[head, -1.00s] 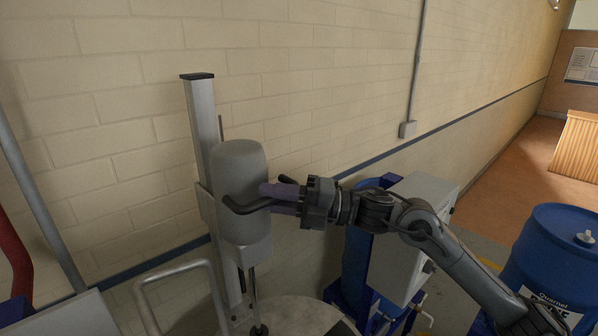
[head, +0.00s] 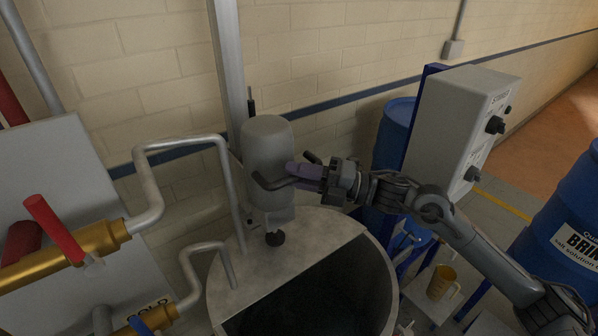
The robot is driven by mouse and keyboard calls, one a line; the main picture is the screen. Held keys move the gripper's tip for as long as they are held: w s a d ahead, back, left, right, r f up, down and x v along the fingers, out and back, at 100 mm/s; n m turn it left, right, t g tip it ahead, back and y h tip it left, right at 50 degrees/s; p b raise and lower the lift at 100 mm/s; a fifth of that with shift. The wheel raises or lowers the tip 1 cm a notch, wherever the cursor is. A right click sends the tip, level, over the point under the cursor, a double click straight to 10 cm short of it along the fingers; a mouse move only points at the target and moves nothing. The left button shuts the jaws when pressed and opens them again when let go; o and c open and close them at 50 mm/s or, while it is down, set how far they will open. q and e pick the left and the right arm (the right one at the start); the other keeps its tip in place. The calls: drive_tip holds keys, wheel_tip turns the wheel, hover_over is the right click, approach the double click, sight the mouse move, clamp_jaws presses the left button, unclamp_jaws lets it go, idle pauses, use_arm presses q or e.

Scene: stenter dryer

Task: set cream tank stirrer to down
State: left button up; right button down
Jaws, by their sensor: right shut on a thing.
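The stirrer's grey motor head (head: 266,150) sits on an upright metal rail (head: 226,50), low over the lid of the round steel tank (head: 300,250). A dark handle (head: 268,183) sticks out from the motor's front. My right gripper (head: 298,173), with purple fingers, comes in from the right and is shut on the handle; the fingers hide part of it. The tank is partly open at the front and dark inside. My left gripper is not in view.
Pipes with a red-handled valve (head: 55,230) and a blue-handled valve (head: 140,325) stand left of the tank. A grey control box (head: 450,120) with dark knobs is right of it, near blue drums (head: 575,220). A yellow jug (head: 440,282) stands low at the right.

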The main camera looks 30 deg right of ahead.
drive_tip(key=shift+f, duration=0.45)
drive_tip(key=c, duration=1.1)
unclamp_jaws()
drive_tip(key=shift+r, duration=0.15)
drive_tip(key=shift+d, duration=0.15)
drive_tip(key=shift+b+v, duration=1.2)
drive_tip(key=shift+v, duration=4.1)
